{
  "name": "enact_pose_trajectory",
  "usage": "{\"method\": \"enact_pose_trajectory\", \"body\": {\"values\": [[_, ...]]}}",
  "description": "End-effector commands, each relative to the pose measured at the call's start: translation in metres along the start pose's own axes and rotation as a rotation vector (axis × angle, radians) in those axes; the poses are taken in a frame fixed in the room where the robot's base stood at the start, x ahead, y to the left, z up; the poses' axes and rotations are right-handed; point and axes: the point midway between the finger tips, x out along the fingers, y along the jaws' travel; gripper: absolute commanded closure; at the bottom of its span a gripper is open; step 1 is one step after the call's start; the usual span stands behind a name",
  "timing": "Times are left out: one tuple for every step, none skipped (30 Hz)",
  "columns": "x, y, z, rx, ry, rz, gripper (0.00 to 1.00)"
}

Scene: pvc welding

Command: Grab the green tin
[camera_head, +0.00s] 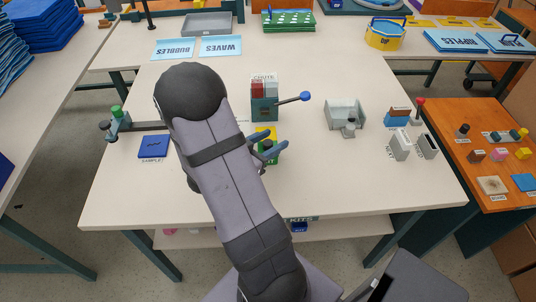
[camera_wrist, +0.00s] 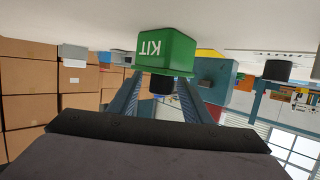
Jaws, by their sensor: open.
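The green tin (camera_wrist: 165,48), marked KIT, appears upside down in the wrist view, with a black knob (camera_wrist: 162,85) on its lid side. My gripper (camera_wrist: 160,80) is open, with its two blue-grey fingers on either side of the knob and their tips close to the tin. I cannot tell whether they touch it. In the head view the green tin (camera_head: 271,157) is on the white table, partly hidden by my gripper (camera_head: 268,148) and arm.
The chute box (camera_head: 264,108) with its blue-knobbed lever (camera_head: 305,97) stands just behind the tin. A blue sample pad (camera_head: 154,146) lies to the left. A grey fixture (camera_head: 345,116) stands to the right.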

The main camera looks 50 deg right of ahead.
Motion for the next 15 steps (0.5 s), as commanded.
{"method": "enact_pose_trajectory", "body": {"values": [[0.008,0.001,0.001,0.001,-0.001,0.004,0.55],[0.011,0.001,0.001,0.002,-0.001,0.003,0.55],[0.015,0.001,0.001,0.002,-0.001,0.003,0.55],[0.018,0.001,0.001,0.002,-0.001,0.003,0.55],[0.020,0.000,0.001,0.002,-0.001,0.002,0.55],[0.022,0.000,0.001,0.001,-0.001,0.001,0.55],[0.023,0.000,0.001,0.001,-0.001,0.001,0.55],[0.024,0.000,0.001,0.001,-0.001,0.000,0.55],[0.025,0.000,0.001,0.001,-0.001,0.000,0.55],[0.025,0.000,0.001,0.001,-0.001,0.000,0.55],[0.025,0.000,0.001,0.001,-0.001,-0.001,0.55],[0.025,0.000,0.001,0.001,-0.001,-0.001,0.55],[0.025,0.000,0.001,0.001,-0.001,-0.001,0.55],[0.025,0.000,0.001,0.001,-0.001,-0.001,0.55],[0.025,0.000,0.001,0.001,0.000,-0.001,0.58]]}}
